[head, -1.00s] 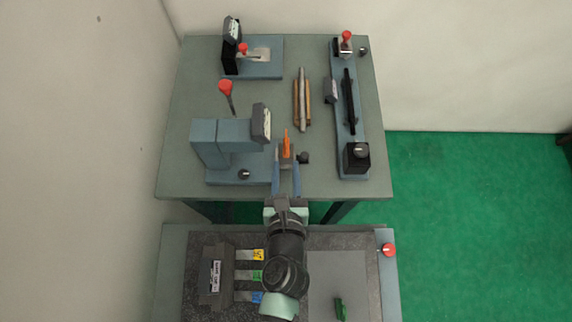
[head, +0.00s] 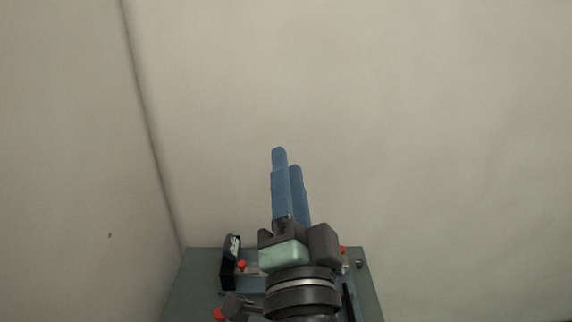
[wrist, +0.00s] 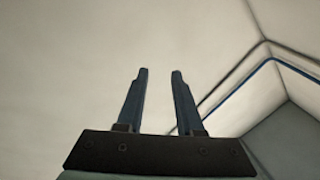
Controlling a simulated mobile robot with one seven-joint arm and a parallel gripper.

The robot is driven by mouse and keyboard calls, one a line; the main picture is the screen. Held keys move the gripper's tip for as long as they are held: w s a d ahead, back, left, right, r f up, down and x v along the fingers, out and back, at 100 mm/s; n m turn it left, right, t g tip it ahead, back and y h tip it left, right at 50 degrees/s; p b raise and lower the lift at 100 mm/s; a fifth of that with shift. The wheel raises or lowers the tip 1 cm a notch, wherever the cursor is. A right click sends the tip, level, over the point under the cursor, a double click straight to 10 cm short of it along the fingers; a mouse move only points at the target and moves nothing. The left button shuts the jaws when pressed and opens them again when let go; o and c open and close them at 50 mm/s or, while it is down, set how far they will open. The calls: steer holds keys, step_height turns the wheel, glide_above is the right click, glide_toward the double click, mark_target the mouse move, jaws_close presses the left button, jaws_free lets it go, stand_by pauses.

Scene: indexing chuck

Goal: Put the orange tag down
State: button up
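My gripper (head: 287,159) is raised in the head view, its blue fingers pointing up in front of the bare wall. In the wrist view the two fingers of my gripper (wrist: 160,71) stand apart with nothing between them. The orange tag shows in neither current view. The front part of the workbench, where the tag was seen earlier, is outside the head view or hidden by my arm.
The far end of the workbench (head: 198,280) shows low in the head view. A black upright display (head: 229,262) and a red knob (head: 241,265) stand on it at left. Plain walls surround it, with free room around the fingers.

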steer(key=s+r+n+t, duration=0.1)
steer(key=s+r+n, duration=0.2)
steer(key=r, duration=0.4)
steer(key=s+r+n+t+h, duration=0.1)
steer(key=s+r+n, duration=0.3)
steer(key=r, duration=0.4)
steer(key=s+r+n+t+h, duration=0.1)
steer(key=s+r+n+t, duration=0.2)
steer(key=r, duration=0.5)
steer(key=shift+s+a+n, duration=0.2)
steer(key=shift+s+n, duration=0.15)
steer(key=shift+n, duration=0.05)
step_height(320, 180, down, 8)
steer(key=b, duration=0.8)
steer(key=shift+f, duration=0.2)
steer(key=shift+a, duration=0.1)
